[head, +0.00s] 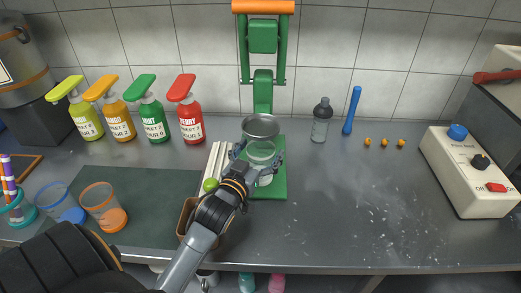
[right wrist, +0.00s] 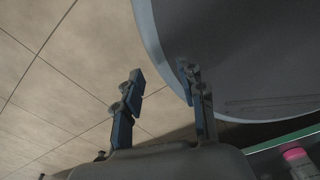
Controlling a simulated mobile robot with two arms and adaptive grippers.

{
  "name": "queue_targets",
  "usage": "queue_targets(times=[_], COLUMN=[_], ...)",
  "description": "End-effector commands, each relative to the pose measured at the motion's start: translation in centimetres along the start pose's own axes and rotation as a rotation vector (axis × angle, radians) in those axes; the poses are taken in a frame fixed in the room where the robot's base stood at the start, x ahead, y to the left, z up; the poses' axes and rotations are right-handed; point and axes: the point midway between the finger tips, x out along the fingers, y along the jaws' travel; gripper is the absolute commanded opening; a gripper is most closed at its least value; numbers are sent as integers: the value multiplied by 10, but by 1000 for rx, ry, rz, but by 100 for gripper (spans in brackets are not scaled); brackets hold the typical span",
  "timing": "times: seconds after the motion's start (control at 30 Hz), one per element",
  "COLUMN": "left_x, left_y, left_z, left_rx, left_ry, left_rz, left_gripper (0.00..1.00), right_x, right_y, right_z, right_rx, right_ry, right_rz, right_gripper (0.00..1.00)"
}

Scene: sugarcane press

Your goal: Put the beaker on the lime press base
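The lime press is green, with a metal cup (head: 261,125) above a flat green base (head: 279,182) at the middle of the counter. The clear beaker (head: 262,151) is upright over this base, just below and in front of the cup. My left gripper (head: 258,158) has a finger on each side of the beaker and appears shut on it. My wrist hides part of the beaker, and I cannot tell whether its bottom touches the base. My right gripper shows in the right wrist view (right wrist: 160,74), its fingers apart with nothing between them, over the floor.
White sticks (head: 217,158), a green lime (head: 210,184) and a brown container (head: 186,216) are left of the press. Several pump bottles (head: 190,122) stand along the back left. A dark bottle (head: 321,121) and blue muddler (head: 351,110) stand right of it. The counter's right front is clear.

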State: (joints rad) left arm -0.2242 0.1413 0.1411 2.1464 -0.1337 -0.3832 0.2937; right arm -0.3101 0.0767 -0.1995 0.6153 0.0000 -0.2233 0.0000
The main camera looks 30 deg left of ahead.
Motion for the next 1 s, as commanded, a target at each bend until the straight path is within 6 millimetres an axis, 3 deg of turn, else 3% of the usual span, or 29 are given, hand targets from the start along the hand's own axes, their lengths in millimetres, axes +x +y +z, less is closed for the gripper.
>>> queue_targets(times=[0.27, 0.37, 0.8, 1.0], left_x=[0, -9, -94, -115], left_y=[0, 0, 0, 0], left_z=[-3, -1, 0, -1], left_rx=[0, 0, 0, 0], left_ry=[2, 0, -3, -1], left_rz=[0, 0, -1, -1], left_gripper=[89, 89, 89, 89], right_x=[-1, 1, 10, 12], right_y=[8, 8, 6, 3], right_z=[-12, -14, -12, -11], right_rx=[-3, -3, -3, -1], right_ry=[18, 23, 20, 19], right_rz=[9, 9, 7, 3], right_gripper=[40, 40, 40, 40])
